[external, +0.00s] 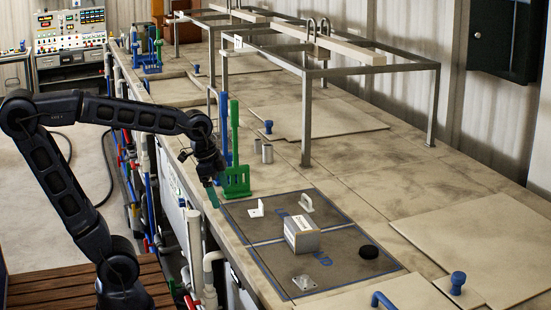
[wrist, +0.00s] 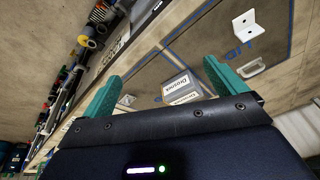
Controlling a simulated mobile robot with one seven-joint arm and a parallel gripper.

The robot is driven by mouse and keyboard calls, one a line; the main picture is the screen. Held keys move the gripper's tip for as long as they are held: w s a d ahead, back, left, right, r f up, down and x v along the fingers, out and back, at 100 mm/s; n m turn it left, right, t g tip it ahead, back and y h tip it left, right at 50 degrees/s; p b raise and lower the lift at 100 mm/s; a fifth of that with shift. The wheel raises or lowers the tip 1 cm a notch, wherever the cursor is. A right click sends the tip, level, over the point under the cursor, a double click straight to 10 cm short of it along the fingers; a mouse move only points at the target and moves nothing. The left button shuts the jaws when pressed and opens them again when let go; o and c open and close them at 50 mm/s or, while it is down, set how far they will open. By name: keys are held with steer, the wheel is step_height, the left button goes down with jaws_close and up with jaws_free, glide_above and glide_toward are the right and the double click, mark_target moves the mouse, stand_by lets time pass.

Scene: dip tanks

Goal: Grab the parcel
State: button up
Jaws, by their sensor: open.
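The parcel (external: 302,235) is a small grey box with a white printed label, sitting on the dark blue-outlined panel (external: 345,272) on the bench top. In the wrist view the parcel (wrist: 181,87) shows beyond the gripper, between the two fingers in the picture. My gripper (external: 213,190) is in the air near the bench's left edge, to the left of the parcel and apart from it. In the wrist view its two green fingers (wrist: 160,85) are spread wide with nothing held. The parcel's lower part is partly hidden by the gripper body in the wrist view.
Around the parcel lie a white angle bracket (external: 257,209), a handle (external: 306,203), a black puck (external: 369,252) and a metal plate fitting (external: 304,283). A metal frame (external: 306,120) rises behind. Pipes line the bench's left side.

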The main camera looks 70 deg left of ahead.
steer(key=w+d+m+g+h, duration=0.1)
steer(key=w+d+m+g, duration=0.15)
steer(key=w+m, duration=0.6)
steer(key=m+h, duration=0.1)
steer(key=m, duration=0.3)
glide_above(300, 223)
steer(key=a, duration=0.2)
steer(key=shift+g, duration=0.35)
steer(key=f, duration=0.4)
steer(key=shift+a+f, duration=0.2)
steer(key=shift+f, duration=0.2)
steer(key=shift+w+d+f+m, duration=0.15)
steer(key=shift+d+f+m, duration=0.1)
steer(key=shift+f, duration=0.2)
steer(key=x, duration=0.5)
steer(key=shift+x, duration=2.45)
steer(key=shift+w+d+f, duration=0.1)
steer(key=shift+w+f, duration=0.1)
steer(key=c, duration=1.3)
